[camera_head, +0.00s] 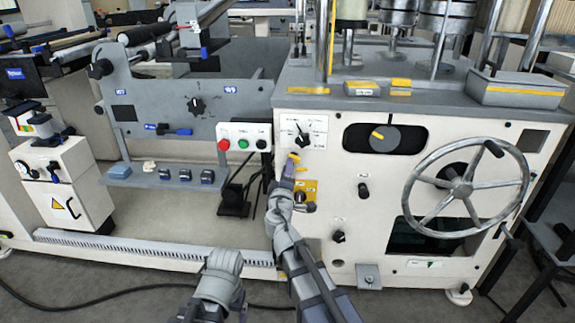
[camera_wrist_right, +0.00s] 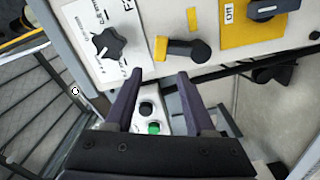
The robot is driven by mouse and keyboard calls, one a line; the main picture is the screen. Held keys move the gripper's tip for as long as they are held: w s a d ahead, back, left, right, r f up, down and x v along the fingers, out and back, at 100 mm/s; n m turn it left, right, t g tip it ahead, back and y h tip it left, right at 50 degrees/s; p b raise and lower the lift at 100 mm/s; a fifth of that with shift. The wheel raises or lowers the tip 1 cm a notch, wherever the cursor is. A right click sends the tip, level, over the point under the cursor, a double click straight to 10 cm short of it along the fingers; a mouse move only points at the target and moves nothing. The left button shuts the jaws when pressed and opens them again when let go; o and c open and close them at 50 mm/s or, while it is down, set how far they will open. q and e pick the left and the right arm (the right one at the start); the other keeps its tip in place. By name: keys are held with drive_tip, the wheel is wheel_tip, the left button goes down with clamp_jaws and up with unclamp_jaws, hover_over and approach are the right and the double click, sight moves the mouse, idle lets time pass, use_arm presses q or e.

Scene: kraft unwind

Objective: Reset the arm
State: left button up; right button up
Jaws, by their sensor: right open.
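My right gripper (camera_head: 286,176) is in front of the machine's white panel (camera_head: 345,210), near a small yellow-marked knob (camera_head: 295,157). In the right wrist view my right gripper (camera_wrist_right: 158,80) has its two dark fingers apart with nothing held between them. A black knob with a yellow mark (camera_wrist_right: 188,50) lies just beyond the fingertips, apparently apart from them. A control box with a green button (camera_wrist_right: 153,127) shows between the fingers, farther off. My left arm (camera_head: 218,282) shows low in the head view, but its gripper cannot be made out.
Above my right gripper is a black rotary selector (camera_head: 303,139); a red-green button box (camera_head: 243,136) is to its left. A yellow switch plate (camera_head: 305,192) is beside my right arm. A large handwheel (camera_head: 462,188) projects at right. The floor (camera_head: 60,278) at lower left carries a cable.

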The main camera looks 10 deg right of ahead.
drive_tip(key=shift+s+a, duration=0.1)
drive_tip(key=shift+s, duration=0.4)
drive_tip(key=s+d+f+m+g+h, duration=0.1)
drive_tip(key=s+d+f+m+g, duration=0.1)
drive_tip(key=s+f+m+g, duration=0.85)
drive_tip(key=s+a+f+n+g+y, duration=0.2)
drive_tip(key=s+a+f+g, duration=0.3)
drive_tip(key=s, duration=0.5)
drive_tip(key=s+a+f+n+g+y, duration=0.25)
drive_tip(key=s+a+f, duration=0.35)
drive_tip(key=s, duration=0.4)
wheel_tip(320, 180, up, 34)
drive_tip(key=m+p, duration=0.1)
drive_tip(key=p, duration=3.3)
drive_tip(key=shift+w, duration=0.2)
